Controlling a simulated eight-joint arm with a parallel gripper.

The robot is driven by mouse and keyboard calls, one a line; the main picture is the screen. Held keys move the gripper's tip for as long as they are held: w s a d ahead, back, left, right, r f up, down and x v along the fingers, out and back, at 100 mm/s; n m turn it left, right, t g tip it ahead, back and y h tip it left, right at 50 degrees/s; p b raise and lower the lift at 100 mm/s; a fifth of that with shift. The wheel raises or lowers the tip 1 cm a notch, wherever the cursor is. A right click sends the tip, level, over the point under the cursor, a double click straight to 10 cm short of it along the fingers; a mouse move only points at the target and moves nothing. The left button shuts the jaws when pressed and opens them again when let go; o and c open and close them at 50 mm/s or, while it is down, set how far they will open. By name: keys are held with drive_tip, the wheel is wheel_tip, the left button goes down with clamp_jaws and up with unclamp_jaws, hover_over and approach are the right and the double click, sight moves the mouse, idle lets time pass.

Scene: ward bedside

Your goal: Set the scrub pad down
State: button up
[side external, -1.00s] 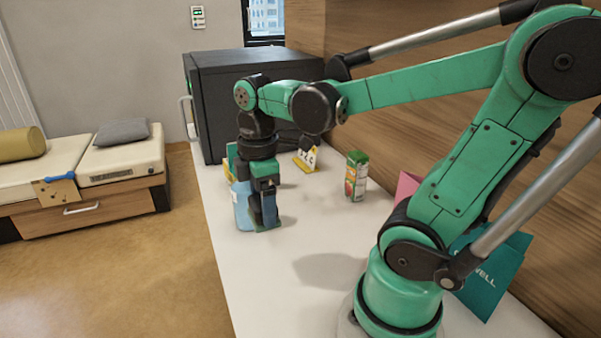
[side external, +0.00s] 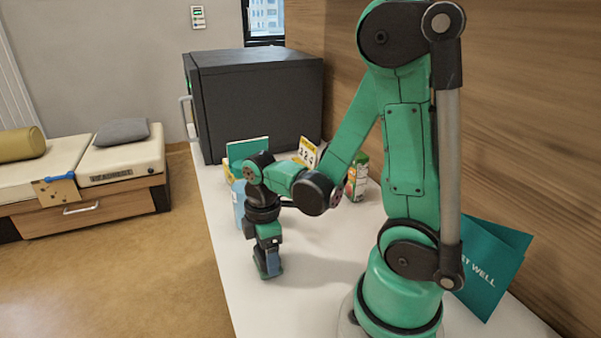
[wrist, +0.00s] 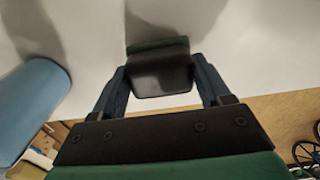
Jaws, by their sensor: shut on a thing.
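The scrub pad shows in the wrist view as a dark grey block (wrist: 161,79) with a green edge. It sits between the two blue fingers of my gripper (wrist: 160,72), which is shut on it. In the side view my gripper (side external: 268,266) points down, low over the white counter near its left edge. The pad is mostly hidden by the fingers there. I cannot tell whether its underside touches the counter.
A blue cylindrical thing (side external: 238,205) stands behind my gripper, partly hidden by my arm. A green-topped carton (side external: 357,176), a yellow number sign (side external: 307,152) and a teal bag (side external: 486,268) stand on the counter (side external: 300,300). A dark cabinet (side external: 262,95) is at the back. The front counter is clear.

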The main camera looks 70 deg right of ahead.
drive_tip(key=shift+f, duration=0.3)
drive_tip(key=shift+f, duration=0.15)
drive_tip(key=o, duration=1.2)
drive_tip(key=shift+o, duration=0.2)
wheel_tip(320, 180, up, 12)
drive_tip(key=w+a+m+t, duration=0.3)
drive_tip(key=a+m+t, duration=0.2)
drive_tip(key=m+t, duration=0.2)
drive_tip(key=shift+w+a+r+m, duration=0.3)
drive_tip(key=shift+w+a+m, duration=0.05)
drive_tip(key=shift+m, duration=0.65)
